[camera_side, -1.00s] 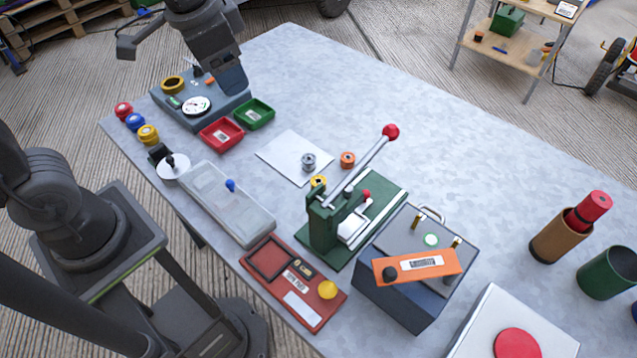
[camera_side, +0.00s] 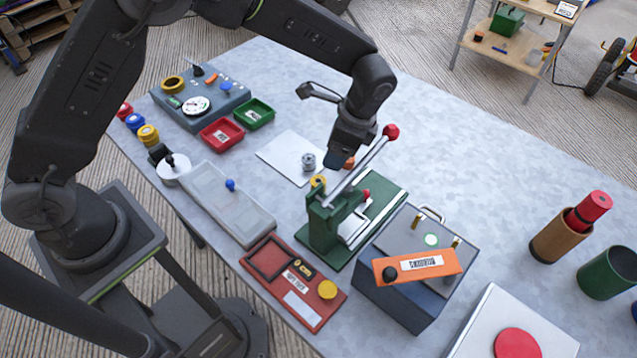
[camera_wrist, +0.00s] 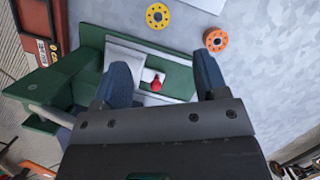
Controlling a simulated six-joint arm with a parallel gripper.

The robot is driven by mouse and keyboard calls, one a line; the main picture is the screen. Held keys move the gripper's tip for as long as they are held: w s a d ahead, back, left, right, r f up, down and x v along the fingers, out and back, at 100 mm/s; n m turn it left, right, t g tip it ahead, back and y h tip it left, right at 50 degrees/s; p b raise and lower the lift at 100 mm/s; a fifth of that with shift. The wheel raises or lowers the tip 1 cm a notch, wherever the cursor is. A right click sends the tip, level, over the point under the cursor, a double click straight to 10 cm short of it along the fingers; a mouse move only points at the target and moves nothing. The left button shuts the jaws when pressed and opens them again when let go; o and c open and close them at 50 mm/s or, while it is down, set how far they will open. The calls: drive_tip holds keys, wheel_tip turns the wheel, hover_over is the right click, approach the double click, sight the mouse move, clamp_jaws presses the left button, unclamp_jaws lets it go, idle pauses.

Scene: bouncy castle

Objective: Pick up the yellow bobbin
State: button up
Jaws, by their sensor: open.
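The yellow bobbin (camera_side: 318,181) lies on the table just behind the green lever press, partly hidden by it in the side view. In the wrist view the yellow bobbin (camera_wrist: 157,16) shows whole at the top edge, with a ring of small holes. My gripper (camera_side: 340,160) hangs above the table beside the press lever, to the right of the yellow bobbin. In the wrist view my gripper (camera_wrist: 163,78) is open, with nothing between its fingers. The yellow bobbin is beyond the fingertips, apart from them.
The orange bobbin (camera_wrist: 215,40) lies near the yellow one; my gripper partly covers it in the side view. A grey bobbin (camera_side: 308,160) sits on a white sheet (camera_side: 284,156). The green press (camera_side: 322,228) has a raised lever with a red knob (camera_side: 391,131).

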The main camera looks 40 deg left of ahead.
sight(320, 180)
drive_tip(key=x, duration=1.2)
drive_tip(key=shift+s+r, duration=0.1)
drive_tip(key=shift+c, duration=0.2)
drive_tip(key=c, duration=1)
drive_tip(key=shift+o, duration=0.2)
drive_tip(key=shift+r, duration=0.15)
wheel_tip(320, 180, up, 4)
drive_tip(key=shift+r, duration=0.15)
drive_tip(key=s+a+r, duration=0.2)
drive_tip(key=a+r, duration=0.8)
drive_tip(key=a, duration=0.1)
drive_tip(key=shift+a+r, duration=0.2)
drive_tip(key=shift+r, duration=0.05)
